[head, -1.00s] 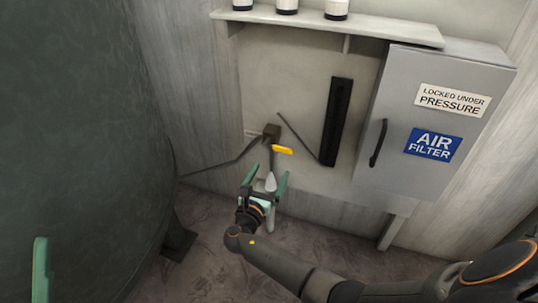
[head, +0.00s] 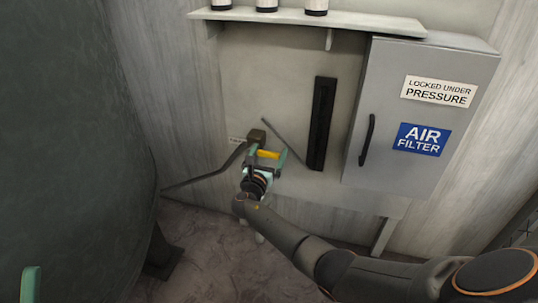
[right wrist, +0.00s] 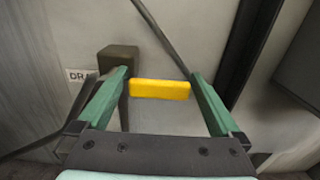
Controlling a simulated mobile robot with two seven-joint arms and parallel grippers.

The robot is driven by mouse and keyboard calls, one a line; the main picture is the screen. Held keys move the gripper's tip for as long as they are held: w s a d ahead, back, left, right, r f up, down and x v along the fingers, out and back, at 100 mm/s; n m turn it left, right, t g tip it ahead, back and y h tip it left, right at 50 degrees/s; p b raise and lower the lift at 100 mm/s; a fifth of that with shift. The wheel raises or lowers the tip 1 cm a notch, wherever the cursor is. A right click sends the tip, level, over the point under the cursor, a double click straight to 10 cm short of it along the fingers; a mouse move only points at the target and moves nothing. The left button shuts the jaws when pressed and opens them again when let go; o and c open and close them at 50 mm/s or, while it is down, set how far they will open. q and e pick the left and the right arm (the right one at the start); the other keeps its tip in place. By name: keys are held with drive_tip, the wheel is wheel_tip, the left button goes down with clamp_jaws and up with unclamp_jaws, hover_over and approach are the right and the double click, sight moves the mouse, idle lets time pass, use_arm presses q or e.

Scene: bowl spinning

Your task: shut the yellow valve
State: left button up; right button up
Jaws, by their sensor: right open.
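The yellow valve handle (head: 268,154) sticks out to the right from a dark valve block (head: 257,137) low on the wall panel. In the right wrist view the handle (right wrist: 160,89) lies level, between the tips of my right gripper's green fingers (right wrist: 160,90). My right gripper (head: 266,160) is open around the handle, with gaps on both sides. In the head view the gripper partly covers the valve. A green finger of my left gripper (head: 31,284) shows at the lower left edge; its other finger is out of view.
A grey cabinet (head: 385,165) with a black handle stands right of the valve. A black vertical strip (head: 321,123) and a thin rod (head: 283,141) are on the panel. A shelf (head: 300,24) with jars is above. A large dark tank (head: 60,140) fills the left.

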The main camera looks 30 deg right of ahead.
clamp_jaws()
idle(0.8)
